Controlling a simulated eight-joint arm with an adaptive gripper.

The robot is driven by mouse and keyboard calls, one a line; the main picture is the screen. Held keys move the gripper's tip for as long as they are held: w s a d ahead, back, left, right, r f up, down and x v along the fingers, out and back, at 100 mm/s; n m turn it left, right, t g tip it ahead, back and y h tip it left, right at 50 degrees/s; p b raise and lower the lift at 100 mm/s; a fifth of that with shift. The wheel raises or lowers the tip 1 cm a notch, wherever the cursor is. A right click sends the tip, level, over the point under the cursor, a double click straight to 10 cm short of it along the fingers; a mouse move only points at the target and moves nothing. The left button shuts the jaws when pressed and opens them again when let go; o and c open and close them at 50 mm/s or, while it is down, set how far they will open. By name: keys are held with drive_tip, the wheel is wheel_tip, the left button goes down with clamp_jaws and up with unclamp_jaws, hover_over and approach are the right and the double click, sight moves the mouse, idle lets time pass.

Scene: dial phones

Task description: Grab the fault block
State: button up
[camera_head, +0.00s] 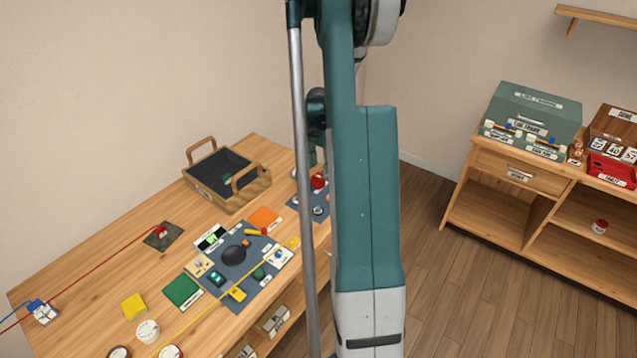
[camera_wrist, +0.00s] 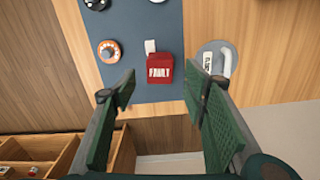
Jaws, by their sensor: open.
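The fault block (camera_wrist: 159,70) is a red block with the word FAULT on its face. In the wrist view it lies on a dark blue mat (camera_wrist: 140,28), with a small white piece behind it. My gripper (camera_wrist: 163,88) is open, with one green-padded finger to each side of the block's line in the picture. The block appears beyond the fingertips, and no contact shows. In the head view my arm hides part of the table, and the gripper cannot be made out there.
An orange-ringed dial (camera_wrist: 109,51) sits left of the block. A round grey pad with a white handle (camera_wrist: 226,62) is to the right. In the head view, a wooden basket (camera_head: 228,176) and a board of parts (camera_head: 236,262) occupy the table; a red-fronted box (camera_head: 611,170) stands on the right cabinet.

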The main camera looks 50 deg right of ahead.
sight(319, 176)
drive_tip(key=shift+f, duration=0.1)
drive_tip(key=shift+f+b, duration=0.3)
drive_tip(key=shift+f, duration=2.2)
drive_tip(key=shift+c, duration=0.6)
drive_tip(key=c, duration=0.9)
